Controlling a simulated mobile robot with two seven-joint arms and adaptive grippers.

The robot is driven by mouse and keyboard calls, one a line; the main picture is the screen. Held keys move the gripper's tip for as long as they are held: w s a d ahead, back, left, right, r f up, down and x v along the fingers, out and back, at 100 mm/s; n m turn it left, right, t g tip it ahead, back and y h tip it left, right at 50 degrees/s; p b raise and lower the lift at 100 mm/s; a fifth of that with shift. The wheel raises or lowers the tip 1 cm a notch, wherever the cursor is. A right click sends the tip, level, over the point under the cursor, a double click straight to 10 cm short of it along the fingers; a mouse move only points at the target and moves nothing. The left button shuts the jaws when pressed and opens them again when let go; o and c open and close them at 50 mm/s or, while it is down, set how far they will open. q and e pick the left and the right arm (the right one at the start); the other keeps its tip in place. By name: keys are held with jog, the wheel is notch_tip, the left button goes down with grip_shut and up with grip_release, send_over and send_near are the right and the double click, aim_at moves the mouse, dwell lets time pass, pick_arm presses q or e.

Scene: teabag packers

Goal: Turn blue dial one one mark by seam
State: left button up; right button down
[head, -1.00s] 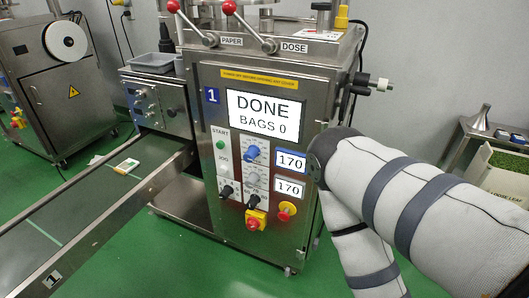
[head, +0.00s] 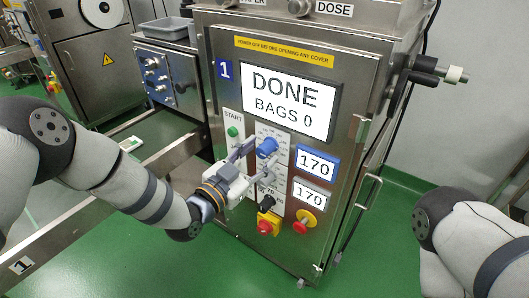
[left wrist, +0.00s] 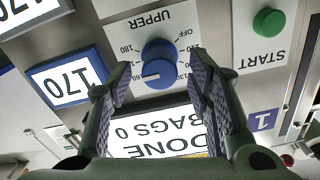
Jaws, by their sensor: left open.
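The blue dial (head: 267,147) is on the front panel of machine 1, under the screen. In the left wrist view the blue dial (left wrist: 160,62) shows upside down, with a scale marked UPPER and OFF around it and a pale pointer line on its face. My left gripper (head: 257,158) is at the panel in front of the dial. In the left wrist view its fingers (left wrist: 160,72) are open, one on each side of the dial, with gaps showing. Contact with the dial is not visible. My right gripper is out of view.
The screen (head: 288,101) reads DONE, BAGS 0. A blue-framed display (head: 316,162) and a white one (head: 309,194) both read 170. A green START button (head: 232,132), a grey dial (head: 267,169) and a red stop button (head: 300,226) are close by.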

pick_arm(q)
jog(key=shift+x, duration=1.05)
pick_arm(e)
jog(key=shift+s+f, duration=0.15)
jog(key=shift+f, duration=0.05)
pick_arm(q)
grip_shut()
jog(key=shift+n, duration=0.3)
jog(key=shift+n+b, duration=0.5)
jog(key=shift+n, duration=2)
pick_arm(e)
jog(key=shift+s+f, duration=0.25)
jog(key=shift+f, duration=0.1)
pick_arm(q)
grip_release()
